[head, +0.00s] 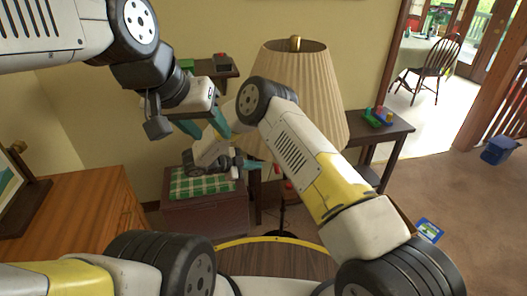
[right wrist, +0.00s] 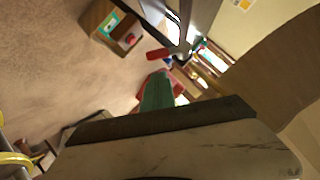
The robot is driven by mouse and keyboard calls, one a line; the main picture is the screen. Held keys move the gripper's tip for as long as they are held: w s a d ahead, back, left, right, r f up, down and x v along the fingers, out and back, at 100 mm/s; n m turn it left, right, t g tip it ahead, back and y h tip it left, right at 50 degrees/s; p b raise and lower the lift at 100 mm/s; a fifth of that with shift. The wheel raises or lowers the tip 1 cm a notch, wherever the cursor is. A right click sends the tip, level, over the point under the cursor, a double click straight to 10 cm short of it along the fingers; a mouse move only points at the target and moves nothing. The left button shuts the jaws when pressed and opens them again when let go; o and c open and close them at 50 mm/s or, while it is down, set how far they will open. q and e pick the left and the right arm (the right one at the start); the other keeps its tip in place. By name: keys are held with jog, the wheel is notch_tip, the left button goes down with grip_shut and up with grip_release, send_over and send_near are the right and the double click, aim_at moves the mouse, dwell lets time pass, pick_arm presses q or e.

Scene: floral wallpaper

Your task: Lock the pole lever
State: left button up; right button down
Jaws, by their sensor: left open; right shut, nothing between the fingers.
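In the right wrist view, a small red lever (right wrist: 157,54) sticks out to the left from the side of a grey pole (right wrist: 184,30). My right gripper (right wrist: 157,92) has its teal fingers together and empty, below the lever in that picture and apart from it. In the head view, the right gripper (head: 257,165) is low in front of the lamp, and small red parts (head: 277,168) show just right of its tips. Whether these are the lever is too small to tell. My left gripper (head: 207,124) is open and empty, higher and further left.
A lamp with a pleated shade (head: 318,105) stands behind my right arm. A chest with a green checked cushion (head: 190,184) is behind the right gripper. A wooden cabinet (head: 75,212) is at left. A side table (head: 395,130) with coloured blocks is at right. Carpet at right is mostly clear.

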aim_at(275, 169)
jog(key=x, duration=0.8)
jog(key=shift+d, duration=0.15)
jog(key=shift+f+m+t, duration=0.3)
jog(key=shift+f+t, duration=0.1)
jog(key=shift+f, duration=0.1)
jog(key=shift+w+f+m+t, duration=0.15)
jog(key=shift+f+m+t, duration=0.35)
jog(key=shift+f+m, duration=0.1)
jog(key=shift+w+a+f+m+t+h, duration=0.15)
jog(key=shift+w+f+m+t+h, duration=0.05)
jog(key=shift+w+f+m+t, duration=0.5)
jog(key=shift+w+a+f+m+t+h, duration=0.2)
jog(key=shift+w+f+m+t, duration=0.3)
jog(key=shift+f+m+t, duration=0.3)
jog(key=shift+w+a+f+m+t+h, duration=0.2)
jog(key=shift+w+f+m+t, duration=0.35)
jog(key=shift+m, duration=0.35)
jog(key=shift+w+f, duration=0.1)
jog(key=shift+w, duration=0.05)
jog(key=shift+d, duration=0.2)
